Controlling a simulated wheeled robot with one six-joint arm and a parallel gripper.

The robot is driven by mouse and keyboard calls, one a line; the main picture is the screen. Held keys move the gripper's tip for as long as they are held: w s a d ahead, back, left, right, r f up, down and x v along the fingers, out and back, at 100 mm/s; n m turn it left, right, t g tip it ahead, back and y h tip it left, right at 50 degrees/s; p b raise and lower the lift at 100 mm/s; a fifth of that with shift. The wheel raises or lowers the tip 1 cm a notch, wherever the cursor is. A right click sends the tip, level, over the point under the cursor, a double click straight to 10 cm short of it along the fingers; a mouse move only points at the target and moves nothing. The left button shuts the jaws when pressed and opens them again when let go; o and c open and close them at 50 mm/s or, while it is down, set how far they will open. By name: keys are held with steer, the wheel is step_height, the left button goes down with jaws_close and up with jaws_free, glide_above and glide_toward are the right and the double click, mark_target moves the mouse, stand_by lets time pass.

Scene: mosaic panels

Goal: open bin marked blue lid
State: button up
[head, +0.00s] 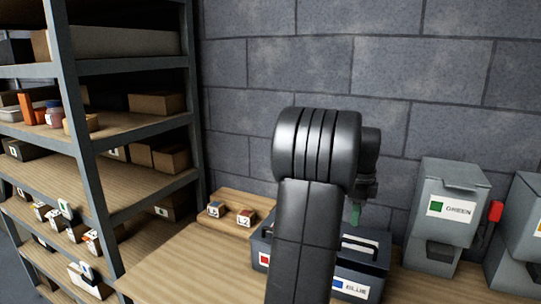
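The bin marked BLUE (374,289) is dark grey and stands on the wooden bench at the lower middle, with its label facing me. Its left part is hidden by my arm. A dark top piece with a pale bar shows above the label; I cannot tell whether this is a raised lid, a shut lid or the inside. My gripper (357,205) is above and behind the bin, mostly hidden by my arm. A small green piece shows at its lower end; I cannot tell whether it is held or part of the gripper. The finger opening cannot be made out.
A bin with a red label (264,259) stands left of the blue one. A grey bin marked GREEN (457,231) and another grey bin (524,240) stand right, a red piece (495,211) between them. Shelving (68,130) fills the left; a block wall is behind.

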steer(key=w+d+r+p, duration=0.5)
steer(key=w+r, duration=0.1)
steer(key=w, duration=0.5)
steer(key=shift+d, duration=0.15)
steer(key=shift+r, duration=0.15)
